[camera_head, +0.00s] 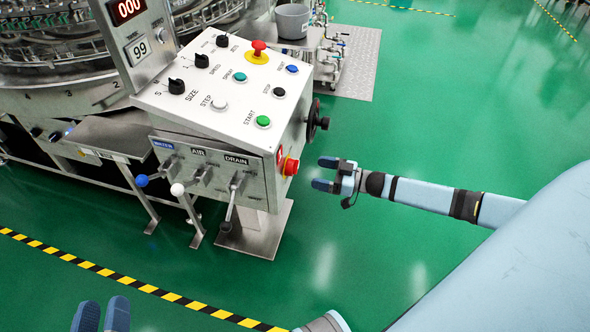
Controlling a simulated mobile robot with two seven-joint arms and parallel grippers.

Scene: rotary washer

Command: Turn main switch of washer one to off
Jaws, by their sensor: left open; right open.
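The washer's control box (205,110) stands in the upper left of the head view, with a sloped button panel. A red rotary switch on a yellow plate (289,165), which looks like the main switch, sits on the box's right side face, low down. Its exact handle angle is too small to tell. My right gripper (325,173) is open and empty just right of this switch, its blue fingertips pointing at it with a small gap. My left gripper (102,315) is open and empty at the bottom left edge, away from the box.
A black handwheel (316,120) sticks out just above the red switch. Levers for water, air and drain (232,200) hang on the front face. A red emergency button (258,50) is on top. Green floor (430,110) is clear to the right. A yellow-black line (135,283) crosses the floor.

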